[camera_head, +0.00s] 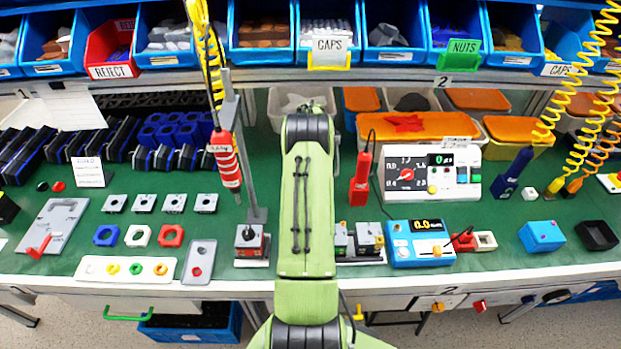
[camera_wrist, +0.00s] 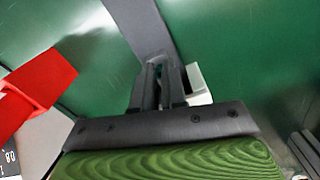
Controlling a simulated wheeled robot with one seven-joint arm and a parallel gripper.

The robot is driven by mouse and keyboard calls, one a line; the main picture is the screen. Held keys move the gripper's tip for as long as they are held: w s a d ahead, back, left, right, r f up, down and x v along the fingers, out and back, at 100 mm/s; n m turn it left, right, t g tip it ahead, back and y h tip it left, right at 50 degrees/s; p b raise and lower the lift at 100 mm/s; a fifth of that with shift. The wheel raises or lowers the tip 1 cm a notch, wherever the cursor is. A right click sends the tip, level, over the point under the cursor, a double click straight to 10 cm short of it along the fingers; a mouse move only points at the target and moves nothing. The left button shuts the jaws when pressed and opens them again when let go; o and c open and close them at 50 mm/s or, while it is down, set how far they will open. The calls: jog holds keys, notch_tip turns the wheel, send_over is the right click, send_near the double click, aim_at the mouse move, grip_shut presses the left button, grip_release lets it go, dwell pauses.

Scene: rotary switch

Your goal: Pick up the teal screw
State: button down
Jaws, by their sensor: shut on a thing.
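In the wrist view my gripper (camera_wrist: 160,70) has its dark fingers close together. A small bit of teal shows between the fingertips; I take it to be the teal screw (camera_wrist: 158,72), mostly hidden by the fingers. In the head view my green arm covers the gripper and the screw. I cannot tell whether the screw is clear of the surface below.
A pale block (camera_wrist: 197,82) is just right of the fingers, and a grey strip (camera_wrist: 138,25) lies beyond them. A red tool (camera_wrist: 38,88) is at left. The grey stand (camera_head: 247,150) and blue meter (camera_head: 420,243) flank my arm over the green bench (camera_head: 500,215).

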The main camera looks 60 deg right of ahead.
notch_tip(320, 180, up, 12)
jog(key=p, duration=0.2)
jog(key=s+a+b, duration=0.1)
jog(key=s+a, duration=0.3)
jog(key=a, duration=0.4)
jog(key=s+a+b, duration=0.1)
jog(key=s+a, duration=0.3)
jog(key=a, duration=0.4)
jog(key=shift+s, duration=0.1)
notch_tip(320, 180, up, 2)
jog(key=shift+r+p, duration=0.25)
jog(key=shift+p, duration=0.7)
jog(key=shift+f, duration=0.1)
